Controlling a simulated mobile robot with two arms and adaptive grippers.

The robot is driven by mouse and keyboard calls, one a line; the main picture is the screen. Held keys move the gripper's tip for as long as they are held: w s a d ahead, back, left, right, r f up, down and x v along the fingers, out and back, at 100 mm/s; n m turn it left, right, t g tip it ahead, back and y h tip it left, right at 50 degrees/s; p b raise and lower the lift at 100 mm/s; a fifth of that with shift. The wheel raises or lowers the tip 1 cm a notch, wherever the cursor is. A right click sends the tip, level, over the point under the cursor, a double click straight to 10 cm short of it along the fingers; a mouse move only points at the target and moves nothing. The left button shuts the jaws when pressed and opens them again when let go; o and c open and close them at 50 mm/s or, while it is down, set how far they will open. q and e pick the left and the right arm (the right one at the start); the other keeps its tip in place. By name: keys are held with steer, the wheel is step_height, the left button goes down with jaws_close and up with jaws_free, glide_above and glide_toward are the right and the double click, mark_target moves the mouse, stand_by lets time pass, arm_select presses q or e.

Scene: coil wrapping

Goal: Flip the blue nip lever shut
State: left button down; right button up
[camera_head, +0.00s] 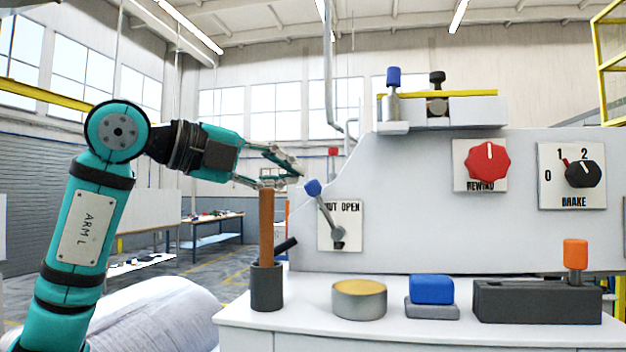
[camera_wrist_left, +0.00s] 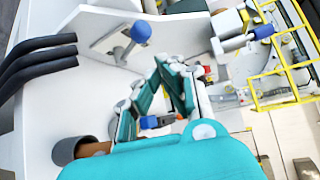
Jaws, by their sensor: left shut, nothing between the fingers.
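The blue nip lever has a blue knob (camera_head: 313,187) on a grey arm that leans up and to the left from its pivot on a white plate (camera_head: 353,222). The plate reads "UT OPEN"; the knob hides the start of the first word, and sits on that word's side. The knob also shows in the left wrist view (camera_wrist_left: 140,32). My left gripper (camera_head: 284,177) is shut and empty, just left of the knob and slightly above it. In the left wrist view its fingertips (camera_wrist_left: 164,64) meet beside the knob, seemingly apart from it. My right gripper is not in view.
A brown handle (camera_head: 266,225) stands in a dark cup (camera_head: 267,288) below my left gripper. A round tin (camera_head: 359,300), a blue block (camera_head: 432,289) and a dark box (camera_head: 535,303) line the bench. A red rewind knob (camera_head: 487,161) and brake dial (camera_head: 583,173) are on the panel.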

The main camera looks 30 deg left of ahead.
arm_select(q)
steer(key=v, duration=0.5)
stand_by(0.5)
